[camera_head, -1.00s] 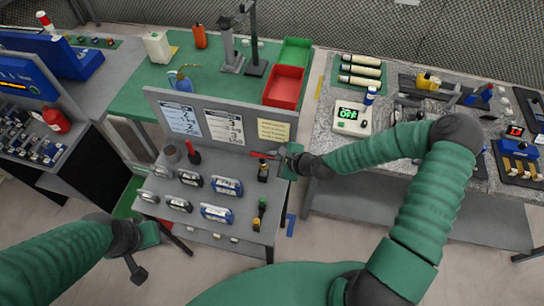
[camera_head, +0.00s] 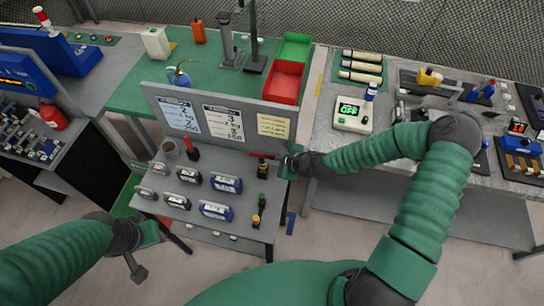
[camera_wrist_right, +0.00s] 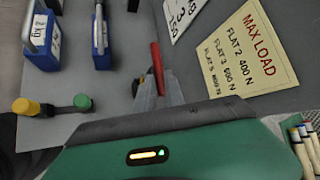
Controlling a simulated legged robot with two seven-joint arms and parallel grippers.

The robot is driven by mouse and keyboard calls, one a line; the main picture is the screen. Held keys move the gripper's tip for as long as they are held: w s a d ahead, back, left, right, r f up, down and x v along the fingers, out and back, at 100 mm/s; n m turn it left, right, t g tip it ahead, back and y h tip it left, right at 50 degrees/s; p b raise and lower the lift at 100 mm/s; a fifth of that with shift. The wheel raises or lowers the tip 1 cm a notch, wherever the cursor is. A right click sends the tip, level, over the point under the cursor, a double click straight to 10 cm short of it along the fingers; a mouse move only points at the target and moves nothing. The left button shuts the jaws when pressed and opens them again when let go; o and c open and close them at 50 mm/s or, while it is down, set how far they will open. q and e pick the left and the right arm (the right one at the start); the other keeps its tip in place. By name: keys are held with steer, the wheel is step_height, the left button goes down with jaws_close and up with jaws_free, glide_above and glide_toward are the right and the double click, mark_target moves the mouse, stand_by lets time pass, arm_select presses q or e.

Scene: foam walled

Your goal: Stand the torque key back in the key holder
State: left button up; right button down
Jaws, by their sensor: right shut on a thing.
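My right gripper (camera_head: 281,158) is shut on a red rod-shaped piece (camera_head: 262,155), which looks like the torque key, above the right side of the grey bench near its back panel. In the right wrist view the red piece (camera_wrist_right: 157,68) points away between the fingers (camera_wrist_right: 160,95). A dark upright post with a tan band (camera_head: 263,170) stands just below it; I cannot tell if they touch. A red-handled piece (camera_head: 191,149) stands upright beside a grey cup (camera_head: 170,149). I cannot tell which thing is the key holder. My left gripper (camera_head: 136,269) hangs low at left; its jaws are unclear.
Several blue-based weights or gauges (camera_head: 215,210) stand in rows on the bench. Green-topped (camera_head: 263,200) and yellow-topped (camera_head: 256,219) pieces stand at its right edge. The back panel (camera_head: 239,129) carries printed sheets. Red (camera_head: 283,85) and green trays lie behind it.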

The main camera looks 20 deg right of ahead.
steer(key=shift+f, duration=0.25)
steer(key=c, duration=1.3)
jaws_free()
steer(key=shift+c, duration=0.2)
steer(key=shift+s+d+r, duration=0.2)
steer(key=shift+s+r, duration=0.1)
steer(key=p+v, duration=0.3)
steer(key=v, duration=1.3)
steer(key=shift+f, duration=0.1)
